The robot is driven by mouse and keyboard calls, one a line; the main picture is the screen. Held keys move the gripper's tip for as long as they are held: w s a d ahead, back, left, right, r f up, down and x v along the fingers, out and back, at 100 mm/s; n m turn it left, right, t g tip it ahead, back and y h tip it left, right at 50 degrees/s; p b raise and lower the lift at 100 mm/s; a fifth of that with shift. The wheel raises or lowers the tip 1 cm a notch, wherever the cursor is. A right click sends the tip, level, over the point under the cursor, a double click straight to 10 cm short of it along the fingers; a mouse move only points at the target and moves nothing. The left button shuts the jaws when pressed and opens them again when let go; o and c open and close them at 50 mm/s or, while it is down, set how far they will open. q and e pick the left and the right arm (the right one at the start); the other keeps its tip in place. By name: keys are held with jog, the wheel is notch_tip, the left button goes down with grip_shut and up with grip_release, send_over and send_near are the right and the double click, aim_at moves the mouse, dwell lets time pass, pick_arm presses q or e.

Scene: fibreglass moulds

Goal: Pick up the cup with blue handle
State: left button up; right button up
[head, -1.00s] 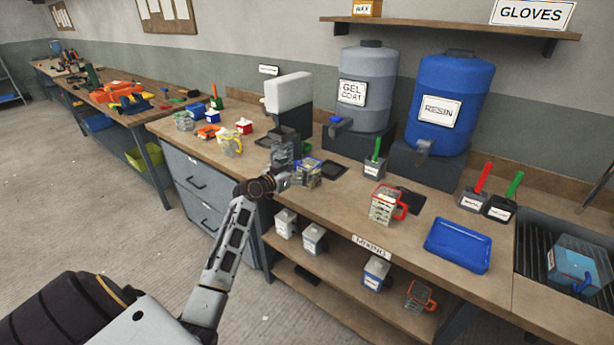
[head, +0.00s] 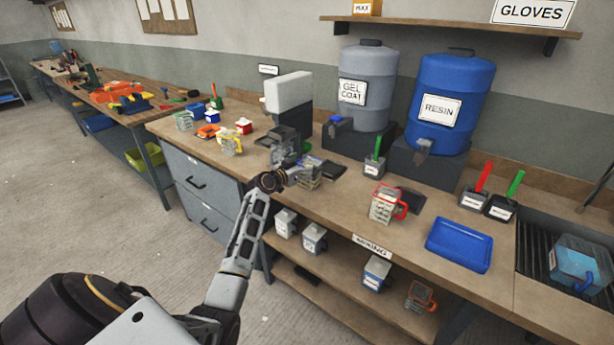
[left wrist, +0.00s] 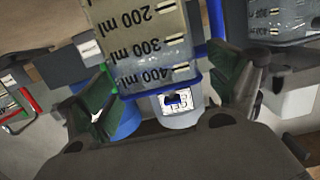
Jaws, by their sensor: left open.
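The clear measuring cup with blue handle (head: 308,183) stands on the bench, mostly hidden by my left gripper (head: 306,168). In the left wrist view, a clear cup (left wrist: 150,45) with ml marks and a blue rim fills the space between the green-padded fingers of my left gripper (left wrist: 165,92). A blue upright strip, perhaps the handle, shows at its right. The fingers are open, one on each side of the cup; I cannot tell whether they touch it. My right gripper is not in view.
A red-handled cup (head: 384,206) and a blue tray (head: 458,246) stand to the right. A yellow-handled cup (head: 230,143) stands to the left. The gel coat drum (head: 367,90) and resin drum (head: 450,100) stand behind. Another blue-handled container (head: 578,262) is in the sink.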

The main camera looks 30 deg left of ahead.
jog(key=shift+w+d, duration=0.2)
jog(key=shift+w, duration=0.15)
pick_arm(q)
jog(key=c, duration=1.1)
jog(key=shift+r, duration=0.1)
jog(key=c, duration=0.8)
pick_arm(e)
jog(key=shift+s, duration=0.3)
pick_arm(q)
jog(key=shift+o, duration=0.2)
notch_tip(320, 180, up, 10)
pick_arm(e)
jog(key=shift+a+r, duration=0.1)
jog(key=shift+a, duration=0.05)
